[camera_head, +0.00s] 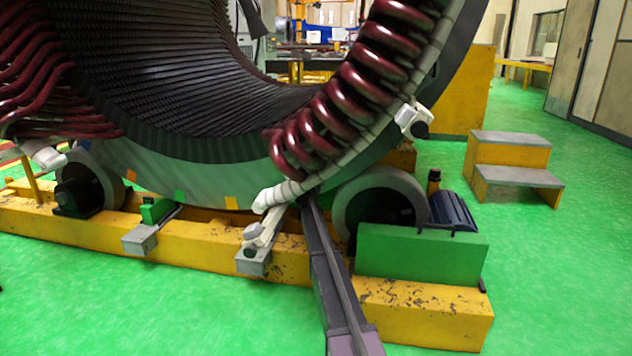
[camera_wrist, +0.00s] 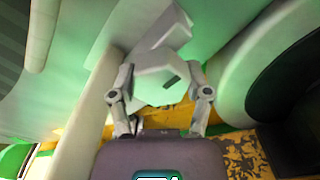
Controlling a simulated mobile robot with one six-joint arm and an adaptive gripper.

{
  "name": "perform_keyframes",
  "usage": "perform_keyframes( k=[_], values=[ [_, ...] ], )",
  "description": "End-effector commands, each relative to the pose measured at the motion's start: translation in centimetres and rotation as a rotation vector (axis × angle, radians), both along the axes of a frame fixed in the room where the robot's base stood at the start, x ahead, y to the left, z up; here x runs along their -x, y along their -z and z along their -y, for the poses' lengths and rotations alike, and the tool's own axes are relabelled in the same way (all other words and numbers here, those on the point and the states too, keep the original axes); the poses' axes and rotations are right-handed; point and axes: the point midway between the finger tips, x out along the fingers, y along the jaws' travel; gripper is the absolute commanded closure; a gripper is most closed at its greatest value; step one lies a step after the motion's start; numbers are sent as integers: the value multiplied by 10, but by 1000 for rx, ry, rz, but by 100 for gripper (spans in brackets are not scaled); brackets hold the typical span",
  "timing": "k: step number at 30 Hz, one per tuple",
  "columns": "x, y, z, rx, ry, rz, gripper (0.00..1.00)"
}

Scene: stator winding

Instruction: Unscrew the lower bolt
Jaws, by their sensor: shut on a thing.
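The lower bolt (camera_wrist: 165,84) is a pale grey, faceted part in the middle of the wrist view. It sits below the underside of the large stator ring (camera_head: 225,178). My gripper (camera_wrist: 160,80) has one finger on each side of this part and is shut on it. In the head view my dark arm rises from the bottom edge towards the lower end of the red coils (camera_head: 295,150). The gripper's fingers and the bolt cannot be made out there. White fittings (camera_head: 265,228) show just left of the arm's end.
A yellow base frame (camera_head: 190,240) runs below the ring. A grey roller wheel (camera_head: 375,195) and a green block (camera_head: 420,253) stand close right of my arm. The green floor (camera_head: 90,300) is clear at the front left.

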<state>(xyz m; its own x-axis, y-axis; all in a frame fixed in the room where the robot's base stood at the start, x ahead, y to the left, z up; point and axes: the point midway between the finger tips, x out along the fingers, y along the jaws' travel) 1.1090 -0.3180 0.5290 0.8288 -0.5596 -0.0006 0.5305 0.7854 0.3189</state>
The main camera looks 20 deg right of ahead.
Motion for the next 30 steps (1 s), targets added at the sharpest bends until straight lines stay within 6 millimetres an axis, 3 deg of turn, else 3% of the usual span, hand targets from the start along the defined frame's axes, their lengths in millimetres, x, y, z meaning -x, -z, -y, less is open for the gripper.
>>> perform_keyframes(
  k=[7,8,11,30],
  values=[
    [-1,0,1,4,0,-1,85],
    [-1,0,1,4,0,-1,31],
    [-1,0,1,3,0,-1,2],
    [7,0,-5,1,0,-1,2]
  ],
)
